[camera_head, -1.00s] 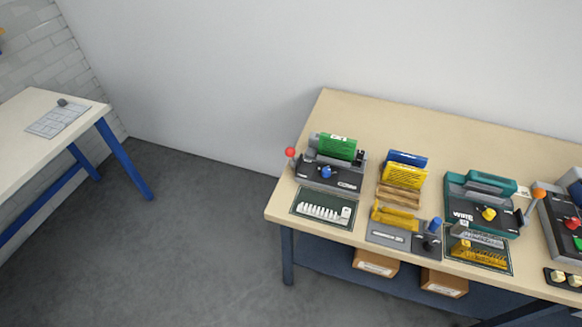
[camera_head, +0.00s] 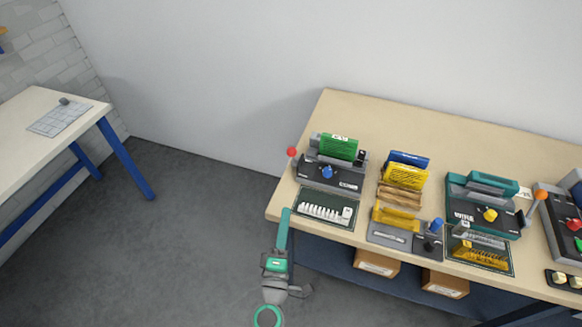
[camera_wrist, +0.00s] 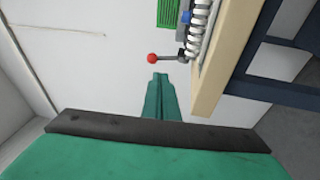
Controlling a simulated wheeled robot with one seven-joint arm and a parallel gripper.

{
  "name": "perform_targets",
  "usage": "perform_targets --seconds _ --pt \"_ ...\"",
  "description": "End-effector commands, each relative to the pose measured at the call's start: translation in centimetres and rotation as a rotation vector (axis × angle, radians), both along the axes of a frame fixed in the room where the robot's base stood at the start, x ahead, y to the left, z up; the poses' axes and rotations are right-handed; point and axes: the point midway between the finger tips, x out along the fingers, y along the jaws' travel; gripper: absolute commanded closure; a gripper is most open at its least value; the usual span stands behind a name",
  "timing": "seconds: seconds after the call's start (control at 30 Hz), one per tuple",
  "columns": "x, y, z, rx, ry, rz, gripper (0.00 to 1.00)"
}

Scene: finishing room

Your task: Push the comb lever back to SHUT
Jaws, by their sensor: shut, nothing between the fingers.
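The comb machine (camera_head: 330,172) is dark grey with a green top and a blue knob, at the left end of the bench. Its lever ends in a red ball (camera_head: 292,152) at the machine's left side. In the wrist view the red ball (camera_wrist: 153,59) sits on a short grey arm sticking out to the left. My gripper (camera_head: 286,212), green, is shut and empty. It is just off the bench's front left corner, apart from the lever in the head view. In the wrist view its tips (camera_wrist: 160,76) appear just below the ball; the depth gap is unclear.
A tray with a white comb (camera_head: 325,211) lies in front of the machine. Yellow and blue stacks (camera_head: 403,175) and a teal wire machine (camera_head: 482,203) stand to the right. The bench's left edge is close to my gripper. Floor to the left is clear.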

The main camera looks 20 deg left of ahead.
Motion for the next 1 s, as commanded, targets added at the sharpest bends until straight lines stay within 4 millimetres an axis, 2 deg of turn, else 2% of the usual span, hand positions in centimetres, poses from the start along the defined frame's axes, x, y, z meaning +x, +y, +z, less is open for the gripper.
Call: perform_targets --seconds 0.03,0.17,0.63,1.0 --pt "0.6 0.5 0.7 -0.022 -0.024 -0.003 1.00" --pt "1.2 1.1 1.5 -0.060 -0.055 -0.012 1.00" --pt "1.8 1.2 1.7 -0.065 -0.059 -0.015 1.00" --pt "6.0 1.8 2.8 -0.063 -0.061 -0.014 1.00"
